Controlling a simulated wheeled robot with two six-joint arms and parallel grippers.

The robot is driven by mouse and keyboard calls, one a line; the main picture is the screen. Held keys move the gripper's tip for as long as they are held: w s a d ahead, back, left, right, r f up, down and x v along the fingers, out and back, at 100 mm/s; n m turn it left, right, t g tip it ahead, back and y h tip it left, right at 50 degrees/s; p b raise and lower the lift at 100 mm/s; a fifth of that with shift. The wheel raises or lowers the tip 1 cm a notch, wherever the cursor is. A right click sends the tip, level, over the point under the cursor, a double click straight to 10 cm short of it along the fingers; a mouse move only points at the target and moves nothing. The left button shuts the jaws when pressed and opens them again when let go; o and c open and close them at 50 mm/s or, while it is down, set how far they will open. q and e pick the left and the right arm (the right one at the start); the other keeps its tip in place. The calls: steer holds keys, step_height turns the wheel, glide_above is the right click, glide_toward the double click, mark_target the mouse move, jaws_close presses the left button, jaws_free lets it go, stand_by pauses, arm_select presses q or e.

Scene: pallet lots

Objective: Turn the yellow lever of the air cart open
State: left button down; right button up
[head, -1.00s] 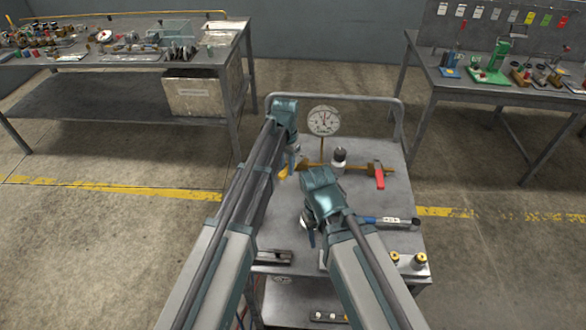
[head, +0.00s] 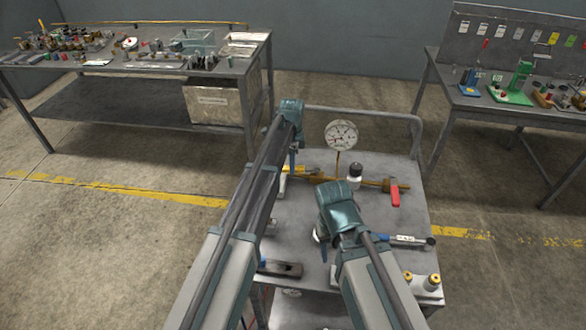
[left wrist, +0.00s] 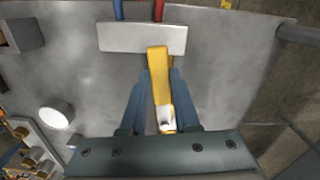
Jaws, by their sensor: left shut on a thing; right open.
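The air cart (head: 400,165) is a grey metal cart in front of me, with a white round gauge (head: 341,135) on a brass pipe. The yellow lever (left wrist: 158,70) lies between the two fingers of my left gripper (left wrist: 160,88), which is shut on it. In the head view the yellow lever (head: 302,168) shows beside my left gripper (head: 290,165), at the left end of the pipe; the arm hides part of it. My right gripper (head: 322,248) is open low over the middle of the cart top, its fingers mostly hidden by its wrist.
A red-handled valve (head: 394,195) sits at the pipe's right end, near a dark-topped white fitting (head: 355,175). A blue-and-white tool (head: 402,240) lies at the cart's right. A cluttered bench (head: 130,65) stands back left, another table (head: 500,105) back right.

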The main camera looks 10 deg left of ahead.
arm_select(q)
steer(key=shift+w+m, duration=0.7)
steer(key=shift+m, duration=0.2)
steer(key=shift+w, duration=0.1)
steer(key=c, duration=0.6)
jaws_free()
steer(key=shift+c, duration=0.2)
steer(key=shift+r, duration=0.15)
arm_select(e)
steer(key=shift+r, duration=0.1)
arm_select(q)
step_height(320, 180, up, 14)
steer(key=p, duration=1.3)
steer(key=shift+f+p, duration=0.25)
steer(key=shift+p, duration=0.15)
arm_select(e)
step_height(320, 180, up, 14)
steer(key=shift+f, duration=0.2)
